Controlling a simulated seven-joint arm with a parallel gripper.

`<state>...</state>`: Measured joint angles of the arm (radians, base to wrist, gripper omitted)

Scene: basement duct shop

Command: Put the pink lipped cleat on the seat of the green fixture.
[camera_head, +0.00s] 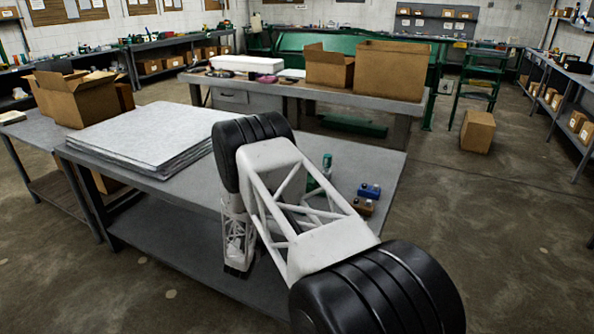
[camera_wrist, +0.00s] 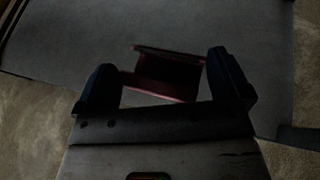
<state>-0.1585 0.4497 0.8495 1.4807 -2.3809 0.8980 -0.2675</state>
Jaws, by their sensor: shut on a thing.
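The pink lipped cleat (camera_wrist: 166,72) shows dark reddish in the dim wrist view, with a raised lip along its far and near edges. It lies between the two dark fingers of my gripper (camera_wrist: 162,76), which is shut on it. Grey tabletop shows beyond it. In the head view my arm covers the cleat and most of the gripper. A small green upright thing (camera_head: 327,165) stands on the grey table behind my arm, partly hidden. I cannot tell whether it is the green fixture, and no seat is visible.
The grey table (camera_head: 384,165) carries a stack of pale sheets (camera_head: 150,135) at left. A blue item (camera_head: 369,190) and a brown item (camera_head: 362,206) sit close together near its right edge. Cardboard boxes (camera_head: 390,68) stand on the bench behind. The table's right back corner is clear.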

